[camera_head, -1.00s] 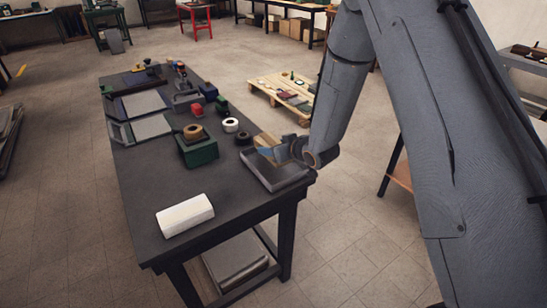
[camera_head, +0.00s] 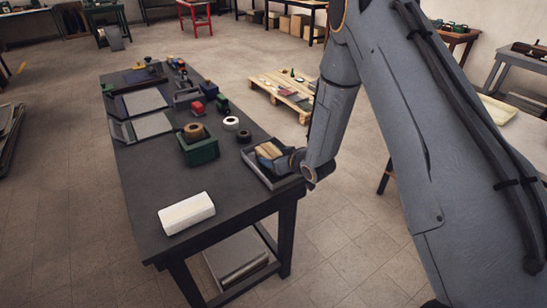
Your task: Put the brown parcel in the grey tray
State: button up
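The brown parcel (camera_head: 268,150) shows at the right edge of the dark table, within the outline of the grey tray (camera_head: 265,177). I cannot tell whether it rests on the tray's floor or is held just above it. My gripper (camera_head: 283,160) is at the parcel's right side, low over the tray. Its fingers are small and partly hidden, so I cannot tell whether they grip the parcel.
A green box with a brown tape roll (camera_head: 194,130), a white block (camera_head: 187,213) and a white roll (camera_head: 231,124) stand on the table (camera_head: 150,185). Red and green items lie farther back. A pallet (camera_head: 285,94) stands beyond.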

jog(key=shift+o, duration=1.2)
jog(key=shift+r, duration=0.15)
jog(key=b+v, duration=0.2)
jog(key=v, duration=1)
jog(key=shift+w, duration=0.1)
jog(key=shift+d+r, duration=0.1)
jog(key=shift+d, duration=0.2)
jog(key=s+d+r+m+g+h, duration=0.4)
jog(key=s+d+h, duration=0.2)
jog(key=s+d, duration=0.45)
jog(key=s+d+r+m+g, duration=0.1)
jog(key=s+r+g, duration=0.1)
jog(key=s, duration=0.5)
jog(key=s+d+r+m+g, duration=0.1)
jog(key=s+d+r+g, duration=0.1)
jog(key=s, duration=0.4)
jog(key=shift+s+r+m+g+h, duration=0.15)
jog(key=shift+s+m+g+h, duration=0.25)
jog(key=shift+g, duration=0.1)
